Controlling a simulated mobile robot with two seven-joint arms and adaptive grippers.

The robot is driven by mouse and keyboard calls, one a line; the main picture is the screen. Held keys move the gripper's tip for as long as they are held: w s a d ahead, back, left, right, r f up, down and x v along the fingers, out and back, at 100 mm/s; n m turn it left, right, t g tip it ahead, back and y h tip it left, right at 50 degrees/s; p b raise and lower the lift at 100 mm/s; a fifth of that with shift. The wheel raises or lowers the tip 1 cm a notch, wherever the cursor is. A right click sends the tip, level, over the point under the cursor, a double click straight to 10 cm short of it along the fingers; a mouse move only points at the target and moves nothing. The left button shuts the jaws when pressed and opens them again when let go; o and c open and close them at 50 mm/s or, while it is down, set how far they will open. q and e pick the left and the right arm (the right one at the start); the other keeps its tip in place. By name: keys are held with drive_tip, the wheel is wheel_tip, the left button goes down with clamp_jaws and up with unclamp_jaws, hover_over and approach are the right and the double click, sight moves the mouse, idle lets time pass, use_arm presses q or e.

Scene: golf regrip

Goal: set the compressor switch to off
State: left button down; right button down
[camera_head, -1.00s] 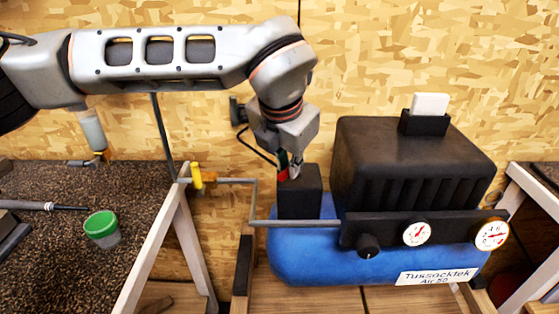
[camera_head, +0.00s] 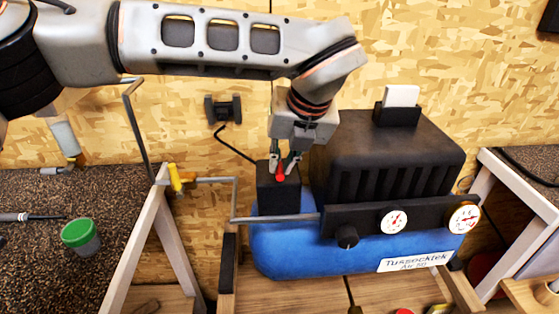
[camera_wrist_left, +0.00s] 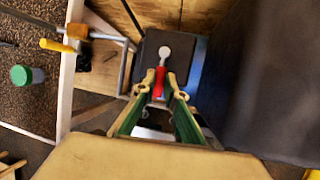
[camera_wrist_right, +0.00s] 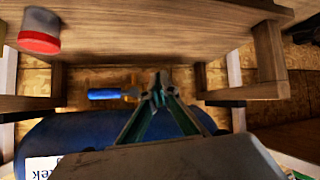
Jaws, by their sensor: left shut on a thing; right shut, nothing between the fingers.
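The compressor has a blue tank (camera_head: 300,253) and a black ribbed housing (camera_head: 385,150). Its switch is a black box (camera_head: 277,195) at the tank's left end, with a red lever (camera_head: 281,174) on top. In the left wrist view the red lever (camera_wrist_left: 159,82) shows, with a pale round tip pointing away from the gripper. My left gripper (camera_head: 286,162) is at the box top, shut on the lever. My right gripper (camera_wrist_right: 158,85) is shut and empty in the right wrist view, near the blue tank (camera_wrist_right: 90,128); it is outside the head view.
A green-lidded jar (camera_head: 81,237) stands on the left bench. A black knob (camera_head: 346,237) and two gauges (camera_head: 394,221) are on the front panel. A blue-handled part (camera_wrist_right: 104,94) is beside my right gripper.

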idle(0.4)
use_arm(q)
drive_tip(key=c, duration=2.1)
unclamp_jaws()
drive_tip(key=shift+r, duration=0.1)
drive_tip(key=v, duration=1.2)
drive_tip(key=shift+d, duration=0.1)
